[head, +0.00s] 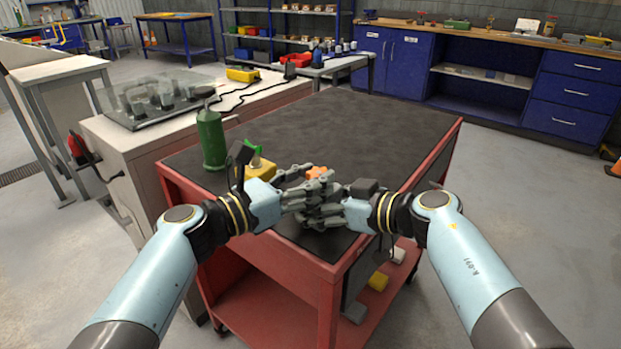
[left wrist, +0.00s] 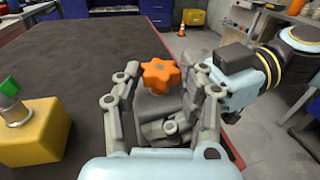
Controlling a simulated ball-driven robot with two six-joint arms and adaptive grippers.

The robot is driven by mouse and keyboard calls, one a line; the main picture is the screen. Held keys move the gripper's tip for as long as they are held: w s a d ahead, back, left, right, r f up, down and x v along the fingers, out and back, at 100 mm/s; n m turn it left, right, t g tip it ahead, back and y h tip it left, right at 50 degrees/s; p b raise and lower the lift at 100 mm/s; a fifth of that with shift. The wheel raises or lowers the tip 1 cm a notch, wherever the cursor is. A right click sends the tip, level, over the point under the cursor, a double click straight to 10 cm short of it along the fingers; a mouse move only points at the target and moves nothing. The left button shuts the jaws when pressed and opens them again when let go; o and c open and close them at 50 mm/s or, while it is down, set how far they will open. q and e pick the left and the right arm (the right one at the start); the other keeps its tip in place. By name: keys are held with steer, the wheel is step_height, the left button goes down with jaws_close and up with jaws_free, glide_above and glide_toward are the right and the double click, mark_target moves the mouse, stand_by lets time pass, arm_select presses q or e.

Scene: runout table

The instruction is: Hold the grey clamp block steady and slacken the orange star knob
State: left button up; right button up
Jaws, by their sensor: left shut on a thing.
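The orange star knob (head: 317,172) sits at the near end of the dark table top, just beyond my grippers. In the left wrist view, the knob (left wrist: 160,75) tops the grey clamp block (left wrist: 157,108), which stands upright. My left gripper (head: 318,190) is shut on the block, and in the left wrist view its fingers (left wrist: 166,78) lie on either side of it. My right gripper (head: 325,205) is close in from the right, its fingers overlapping the left ones. Whether it is open or touches anything is unclear. The fingers hide most of the block in the head view.
A yellow block (left wrist: 35,130) with a green-topped fitting stands left of the clamp block. A green bottle (head: 211,138) stands on the table's left side. The far part of the dark table top (head: 350,125) is clear. A pale bench (head: 180,125) adjoins on the left.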

arm_select(q)
steer(key=o, duration=0.9)
steer(key=shift+f, duration=0.1)
steer(key=v, duration=1.2)
steer(key=shift+o, duration=0.3)
